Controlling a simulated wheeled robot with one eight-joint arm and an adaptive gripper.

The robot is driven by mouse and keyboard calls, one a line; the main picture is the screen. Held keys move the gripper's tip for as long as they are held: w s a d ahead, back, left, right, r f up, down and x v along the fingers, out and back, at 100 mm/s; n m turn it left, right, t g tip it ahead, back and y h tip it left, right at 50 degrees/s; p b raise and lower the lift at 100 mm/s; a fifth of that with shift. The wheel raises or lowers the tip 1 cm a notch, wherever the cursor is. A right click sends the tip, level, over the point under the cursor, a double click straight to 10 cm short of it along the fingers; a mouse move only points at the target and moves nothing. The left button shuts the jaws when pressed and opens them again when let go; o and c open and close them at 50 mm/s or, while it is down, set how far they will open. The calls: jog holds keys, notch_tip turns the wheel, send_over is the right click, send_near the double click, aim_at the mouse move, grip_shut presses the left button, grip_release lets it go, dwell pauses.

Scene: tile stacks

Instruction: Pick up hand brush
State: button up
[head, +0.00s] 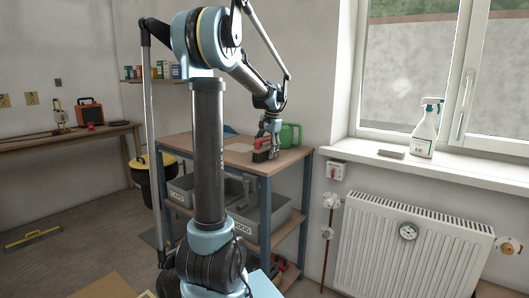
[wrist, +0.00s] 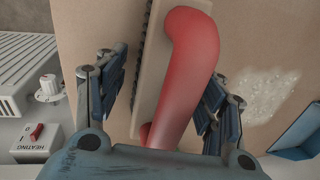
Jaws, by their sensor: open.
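The hand brush, with a thick curved red handle (wrist: 186,70) and a long pale body with a ridged edge, fills the middle of the wrist view. In the head view the hand brush (head: 262,155) shows as a small red and dark shape on the workbench, partly hidden by my gripper (head: 270,135). My gripper (wrist: 164,85) is open, with one finger pair on each side of the red handle in the wrist view. Gaps show between the fingers and the handle. The lower end of the handle is hidden behind my gripper's body.
The wooden workbench (head: 290,160) also bears a green container (head: 290,136) behind the gripper and a blue item (wrist: 300,132) at the wrist view's right edge. Grey crates (head: 262,222) sit on its lower shelf. A white radiator (head: 400,245) and windowsill with spray bottle (head: 426,128) stand right.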

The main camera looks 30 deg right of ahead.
grip_shut()
